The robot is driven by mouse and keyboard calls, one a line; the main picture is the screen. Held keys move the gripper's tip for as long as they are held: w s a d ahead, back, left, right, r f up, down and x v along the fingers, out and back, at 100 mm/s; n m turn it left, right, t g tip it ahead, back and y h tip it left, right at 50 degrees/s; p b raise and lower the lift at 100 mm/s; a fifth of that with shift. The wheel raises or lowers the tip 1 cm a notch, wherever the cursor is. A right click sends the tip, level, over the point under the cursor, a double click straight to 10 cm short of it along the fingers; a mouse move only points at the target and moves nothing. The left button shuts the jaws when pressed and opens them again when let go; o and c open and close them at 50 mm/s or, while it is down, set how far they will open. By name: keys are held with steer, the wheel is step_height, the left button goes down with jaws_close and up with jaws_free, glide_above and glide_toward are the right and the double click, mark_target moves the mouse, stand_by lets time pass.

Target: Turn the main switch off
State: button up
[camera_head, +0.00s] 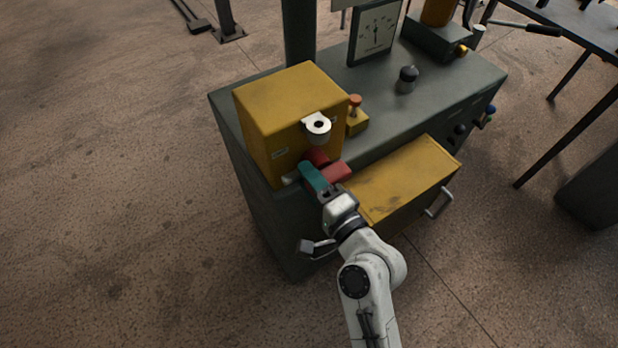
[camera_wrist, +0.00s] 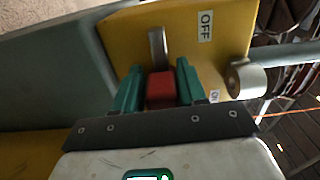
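The main switch is on a yellow box (camera_head: 285,95) at the left end of a dark green bench. Its lever is a metal rod (camera_wrist: 157,45) with a red grip (camera_wrist: 160,90), which also shows in the head view (camera_head: 336,172). An OFF label (camera_wrist: 205,26) is on the box face near the top; a second label (camera_wrist: 214,96) lies lower, partly hidden. My gripper (camera_wrist: 160,78) has teal fingers on both sides of the red grip, close to it. I cannot tell whether both fingers touch it.
A white round cylinder (camera_head: 317,127) sticks out of the box face, close right of the fingers in the wrist view (camera_wrist: 246,80). A yellow drawer (camera_head: 405,180) with a handle stands out beside my wrist. A red-topped knob (camera_head: 355,106) is behind. Floor to the left is clear.

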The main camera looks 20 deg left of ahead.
steer(key=o, duration=0.3)
steer(key=shift+w+d+t, duration=0.3)
steer(key=shift+w+d, duration=0.15)
steer(key=shift+d, duration=0.15)
steer(key=shift+s+a, duration=0.25)
steer(key=shift+a, duration=0.05)
steer(key=b+v, duration=0.2)
steer(key=v, duration=0.8)
steer(key=shift+s+d+r, duration=0.15)
steer(key=shift+s+d, duration=0.05)
steer(key=shift+d, duration=0.15)
